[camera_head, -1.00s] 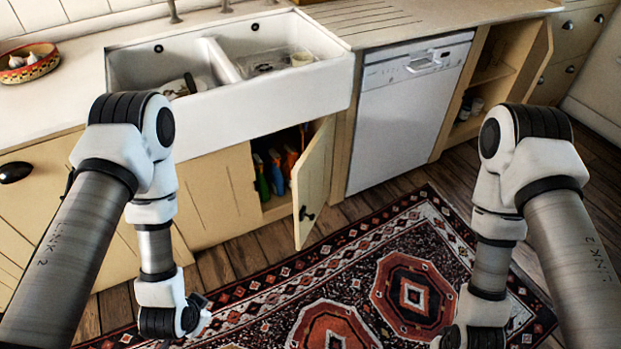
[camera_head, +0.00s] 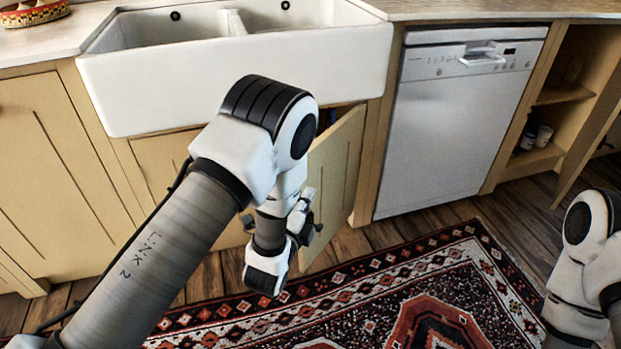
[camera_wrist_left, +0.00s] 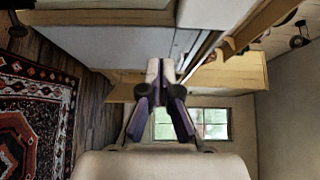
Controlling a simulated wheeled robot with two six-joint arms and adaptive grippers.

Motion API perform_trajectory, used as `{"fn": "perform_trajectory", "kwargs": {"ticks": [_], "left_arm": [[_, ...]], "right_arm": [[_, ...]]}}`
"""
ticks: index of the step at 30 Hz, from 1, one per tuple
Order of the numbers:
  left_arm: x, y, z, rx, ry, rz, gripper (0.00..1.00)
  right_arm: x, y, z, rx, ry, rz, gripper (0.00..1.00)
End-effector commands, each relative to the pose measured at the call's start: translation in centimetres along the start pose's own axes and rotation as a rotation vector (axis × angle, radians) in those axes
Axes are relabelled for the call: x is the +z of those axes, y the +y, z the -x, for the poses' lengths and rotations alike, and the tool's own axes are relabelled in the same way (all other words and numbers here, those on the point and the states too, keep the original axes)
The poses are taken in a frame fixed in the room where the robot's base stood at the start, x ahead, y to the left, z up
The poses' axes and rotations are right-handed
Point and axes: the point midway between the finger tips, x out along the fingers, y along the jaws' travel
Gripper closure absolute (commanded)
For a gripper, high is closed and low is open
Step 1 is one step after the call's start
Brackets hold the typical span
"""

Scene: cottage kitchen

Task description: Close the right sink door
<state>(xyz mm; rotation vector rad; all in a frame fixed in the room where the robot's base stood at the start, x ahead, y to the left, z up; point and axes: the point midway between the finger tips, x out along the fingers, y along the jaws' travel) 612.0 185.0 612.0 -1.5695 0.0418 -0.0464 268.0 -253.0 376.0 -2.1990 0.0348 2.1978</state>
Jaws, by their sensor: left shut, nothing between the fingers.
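The right sink door (camera_head: 340,165) is a cream wooden panel under the white sink (camera_head: 235,75). It stands ajar, swung out from the cabinet, with a dark gap above it. My left gripper (camera_head: 303,203) is at the door's free edge, partly covered by my own wrist. I cannot tell whether it touches the door. In the left wrist view my left gripper (camera_wrist_left: 160,68) has its fingertips together, with nothing between them. The door's knob is hard to tell from the gripper. My right gripper is out of view.
The white dishwasher (camera_head: 455,125) stands right of the sink cabinet. Further right is an open cabinet (camera_head: 565,95) with jars inside. A patterned rug (camera_head: 400,300) covers the wooden floor in front.

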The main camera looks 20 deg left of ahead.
Motion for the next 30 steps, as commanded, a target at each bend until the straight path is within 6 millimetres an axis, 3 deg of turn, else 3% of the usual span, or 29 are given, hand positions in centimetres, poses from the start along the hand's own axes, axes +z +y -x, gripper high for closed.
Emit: {"fn": "perform_trajectory", "kwargs": {"ticks": [13,19,30], "left_arm": [[0.1,0.1,-9.2,-0.003,-0.001,0.001,1.0],[3.3,0.1,-9.8,0.001,-0.003,0.003,1.0],[3.9,0.0,-9.9,0.003,0.0,0.001,1.0]], "right_arm": [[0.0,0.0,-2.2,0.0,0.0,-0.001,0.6],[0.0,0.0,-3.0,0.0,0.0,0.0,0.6],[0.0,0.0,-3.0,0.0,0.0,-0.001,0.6]]}}
